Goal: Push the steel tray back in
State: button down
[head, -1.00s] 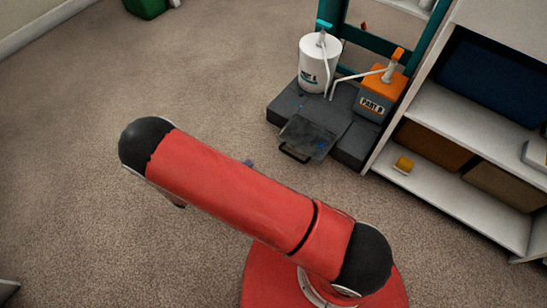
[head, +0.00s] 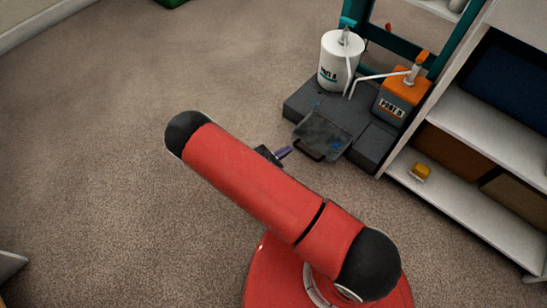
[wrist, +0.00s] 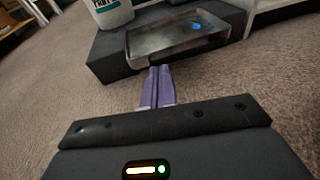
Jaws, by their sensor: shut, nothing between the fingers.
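The steel tray (head: 322,133) sticks out from the front of a dark grey base and has a dark handle on its front edge. Its top is worn, with a blue smear on it. In the wrist view the tray (wrist: 168,41) lies straight ahead of my gripper, slightly right of centre. My gripper (head: 287,151) is shut and empty, low over the carpet just in front of the tray's handle. In the wrist view its purple fingers (wrist: 157,72) are together and point at the tray's front edge. I cannot tell whether they touch it.
On the grey base (head: 305,97) stand a white pump container (head: 338,68) and an orange-topped "PART B" container (head: 398,98), under a teal frame (head: 402,45). Carpet is clear to the left.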

aim_at(309, 131)
jog(key=shift+w+d+f, duration=0.15)
jog(key=shift+w+d, duration=0.25)
jog(key=shift+d, duration=0.15)
jog(key=w+d+b, duration=0.1)
jog(key=w+d, duration=0.3)
jog(key=w+d+b, duration=0.1)
jog(key=w+d, duration=0.3)
jog(key=shift+w+d, duration=0.1)
jog(key=shift+w, duration=0.2)
jog(key=shift+w+d, duration=0.3)
jog(key=shift+w, duration=0.1)
jog(key=shift+s+a+r, duration=0.2)
jog(key=shift+a, duration=0.1)
jog(key=p+v, duration=0.1)
jog(key=v, duration=1.2)
jog(key=shift+s+a+f+p, duration=0.15)
jog(key=shift+s+a+p, duration=0.05)
jog(key=shift+a+p, duration=0.2)
